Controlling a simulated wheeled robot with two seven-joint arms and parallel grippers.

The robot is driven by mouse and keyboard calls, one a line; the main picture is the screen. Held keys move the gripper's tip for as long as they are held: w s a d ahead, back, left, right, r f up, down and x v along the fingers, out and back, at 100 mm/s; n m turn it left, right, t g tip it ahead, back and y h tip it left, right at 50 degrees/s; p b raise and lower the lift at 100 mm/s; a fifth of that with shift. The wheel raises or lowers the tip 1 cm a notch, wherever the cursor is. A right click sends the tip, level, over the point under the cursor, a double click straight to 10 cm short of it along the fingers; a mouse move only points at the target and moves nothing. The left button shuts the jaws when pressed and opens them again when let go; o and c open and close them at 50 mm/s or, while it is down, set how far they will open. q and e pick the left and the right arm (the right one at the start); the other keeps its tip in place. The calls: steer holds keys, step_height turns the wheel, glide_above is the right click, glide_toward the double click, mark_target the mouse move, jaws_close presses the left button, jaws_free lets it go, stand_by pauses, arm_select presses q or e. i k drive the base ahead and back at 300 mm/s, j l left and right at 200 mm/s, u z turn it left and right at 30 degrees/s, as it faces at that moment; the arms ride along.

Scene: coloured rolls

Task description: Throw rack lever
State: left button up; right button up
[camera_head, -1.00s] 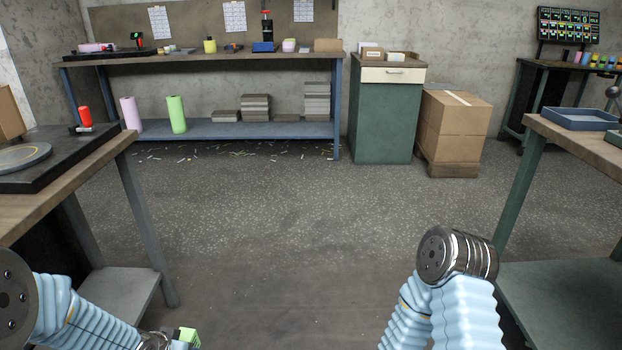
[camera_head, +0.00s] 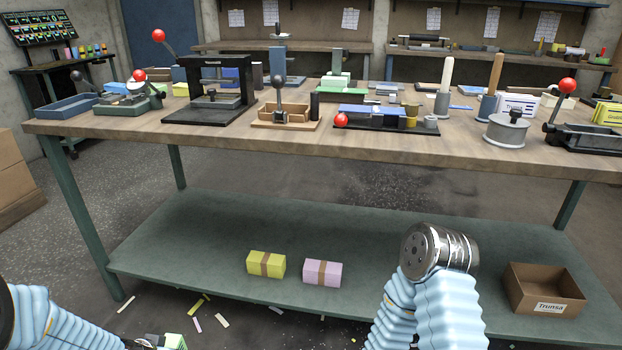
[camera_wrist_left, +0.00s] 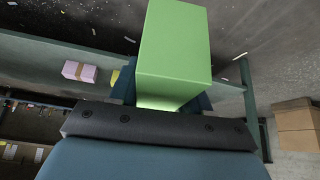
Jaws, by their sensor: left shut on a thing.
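My left gripper (camera_wrist_left: 160,108) is shut on a light green block (camera_wrist_left: 175,55), which fills the upper middle of the left wrist view. The block's end (camera_head: 174,341) also shows at the bottom edge of the head view. Several levers stand on the workbench: a red-knobbed lever (camera_head: 566,87) at the right, a dark-knobbed lever (camera_head: 278,83) on a wooden box at the middle, and red-knobbed levers (camera_head: 158,37) at the left. I cannot tell which is the rack lever. My right gripper is out of view; only its arm shows.
The wooden workbench (camera_head: 200,140) spans the view, crowded with fixtures. Its green lower shelf (camera_head: 200,230) holds a yellow block (camera_head: 266,264), a pink block (camera_head: 322,272) and a cardboard bin (camera_head: 544,290). Scraps lie on the floor before it. Cartons (camera_head: 20,180) stand at the left edge.

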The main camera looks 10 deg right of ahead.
mark_target(566, 86)
steer(key=k+l+z, duration=0.1)
steer(key=l+z, duration=1.5)
steer(key=z, duration=0.15)
